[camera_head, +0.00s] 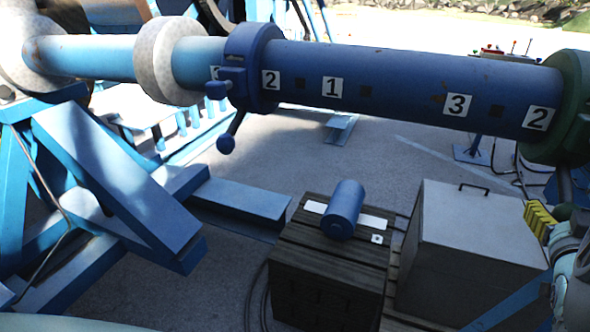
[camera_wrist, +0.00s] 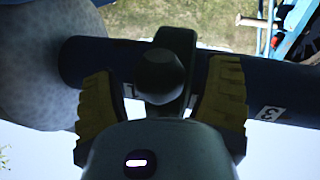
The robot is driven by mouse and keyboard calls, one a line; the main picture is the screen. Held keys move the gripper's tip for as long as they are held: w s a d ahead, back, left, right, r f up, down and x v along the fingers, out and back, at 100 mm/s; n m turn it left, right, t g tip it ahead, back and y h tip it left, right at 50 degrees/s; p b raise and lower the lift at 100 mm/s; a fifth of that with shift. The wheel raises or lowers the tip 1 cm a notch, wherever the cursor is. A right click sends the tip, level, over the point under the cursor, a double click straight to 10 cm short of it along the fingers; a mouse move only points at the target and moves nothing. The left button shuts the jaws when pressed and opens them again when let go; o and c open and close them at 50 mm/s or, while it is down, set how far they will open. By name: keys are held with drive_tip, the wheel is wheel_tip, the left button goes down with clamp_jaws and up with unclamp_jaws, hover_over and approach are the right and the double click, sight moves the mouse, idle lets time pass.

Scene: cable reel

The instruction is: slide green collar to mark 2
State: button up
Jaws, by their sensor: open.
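The green collar (camera_head: 568,110) sits around the thick blue shaft (camera_head: 400,85) at the right edge of the head view, partly cut off. A plate marked 2 (camera_head: 537,118) is just left of it, then 3 (camera_head: 458,104) and 1 (camera_head: 332,87). Another 2 (camera_head: 271,80) shows at the blue collar (camera_head: 248,60). My gripper (camera_head: 540,222) is below the green collar. In the wrist view my open gripper (camera_wrist: 160,75) has yellow pads on either side of a dark collar knob (camera_wrist: 161,76), with gaps. The collar's colour is too dark to tell there.
The blue collar has its own knob handle (camera_head: 226,143) hanging below. A pale flange (camera_head: 170,60) is further left. Below the shaft stand a wooden crate (camera_head: 328,285) with a blue cylinder (camera_head: 343,210) on it and a grey box (camera_head: 470,240). The shaft between the collars looks clear.

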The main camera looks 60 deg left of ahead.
drive_tip(key=v, duration=0.7)
drive_tip(key=shift+s+d, duration=0.15)
